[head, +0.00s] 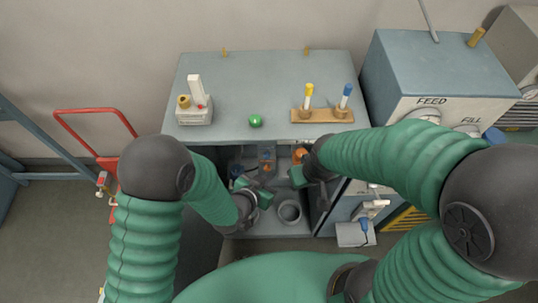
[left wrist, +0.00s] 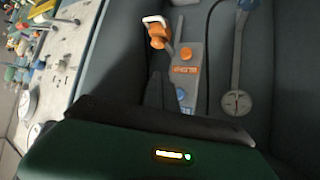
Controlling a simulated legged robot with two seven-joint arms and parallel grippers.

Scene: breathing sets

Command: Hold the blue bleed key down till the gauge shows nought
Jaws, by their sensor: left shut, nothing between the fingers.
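A grey panel with an orange label that seems to read BLEED (left wrist: 187,71) stands inside the open cabinet; in the left wrist view the label is upside down. A blue key (left wrist: 182,95) sits on this panel, partly cut off by my gripper's dark edge. In the head view the panel shows as a small upright with blue and orange parts (head: 267,155). My left gripper (head: 262,194) is shut and empty, low in the cabinet in front of the panel. I cannot see it touching the key. My right gripper (head: 303,176) is at the opening's right; its fingers are unclear. No gauge reading is legible.
An orange knob (left wrist: 160,36) stands beside the panel, and a grey cup (head: 289,211) is on the cabinet floor. The cabinet top (head: 270,80) holds a white device (head: 195,105), a green ball (head: 255,121) and a wooden rack (head: 322,115). A FEED unit (head: 435,75) is at right.

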